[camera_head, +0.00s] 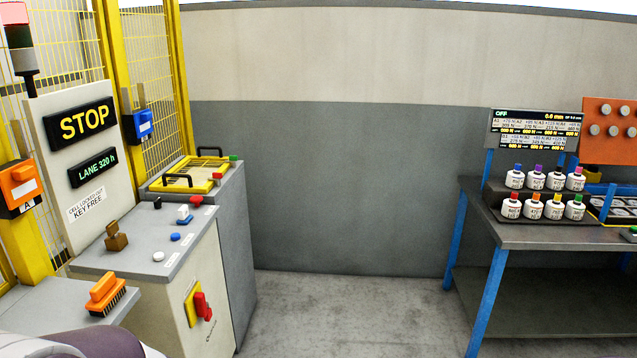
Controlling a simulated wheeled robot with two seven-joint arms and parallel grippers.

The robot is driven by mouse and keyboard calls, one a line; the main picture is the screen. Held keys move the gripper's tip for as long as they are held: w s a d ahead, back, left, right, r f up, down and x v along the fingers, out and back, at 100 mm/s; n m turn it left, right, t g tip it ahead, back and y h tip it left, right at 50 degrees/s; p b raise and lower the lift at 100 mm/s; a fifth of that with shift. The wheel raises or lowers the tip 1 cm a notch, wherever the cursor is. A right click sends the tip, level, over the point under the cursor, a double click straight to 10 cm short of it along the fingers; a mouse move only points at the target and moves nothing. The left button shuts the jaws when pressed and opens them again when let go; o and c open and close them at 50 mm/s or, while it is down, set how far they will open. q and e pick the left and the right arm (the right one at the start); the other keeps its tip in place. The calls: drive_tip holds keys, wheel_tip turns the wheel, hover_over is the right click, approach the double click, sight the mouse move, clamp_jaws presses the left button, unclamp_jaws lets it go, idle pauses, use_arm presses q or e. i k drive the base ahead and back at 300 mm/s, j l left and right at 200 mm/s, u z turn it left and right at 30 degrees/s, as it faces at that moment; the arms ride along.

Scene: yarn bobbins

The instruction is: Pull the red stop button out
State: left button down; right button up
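A small red button-like piece (196,201) sits at the back right of the grey console top (125,262), at the left of the head view. It is too small to tell whether it is pressed in or out. A larger red handle or knob (203,306) stands out from a yellow plate (191,303) on the console's front. I cannot tell from the picture which of the two red pieces is the stop button. Neither of my grippers shows. A rounded grey part at the bottom left edge seems to be mine.
The console also carries a white button (158,256), a blue button (175,237) and a brown block-like piece (117,237). An orange brush (106,294) lies at front left. A STOP sign (81,121) stands behind. The floor between console and right-hand bench (540,236) is clear.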

sight(196, 199)
drive_tip(key=i+u, duration=0.2)
drive_tip(key=i, duration=0.55)
drive_tip(key=i+l+u, duration=0.2)
drive_tip(key=i, duration=0.55)
